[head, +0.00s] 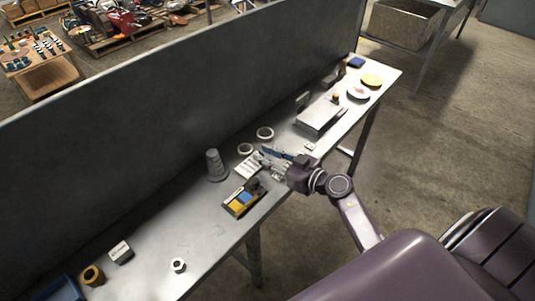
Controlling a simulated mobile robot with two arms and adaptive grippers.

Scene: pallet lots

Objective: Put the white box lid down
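My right gripper (271,166) reaches in from the right, low over the middle of the long grey table. A flat white piece with darker stripes (246,168) lies right at its fingertips; I cannot tell whether the fingers hold it or whether it is the lid. A pale, flat-topped box (318,115) sits farther along the table, apart from the gripper; I cannot tell whether its top is a separate lid. The finger gap is too small and cluttered to read. My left gripper is not in view.
On the table (206,228) are a grey stacked cone (216,166), two white rings, a dark tray with yellow and blue pieces (242,201), a small white box (121,252) and a white nut (178,265). A tall grey panel (150,110) runs behind. The front-left tabletop has free room.

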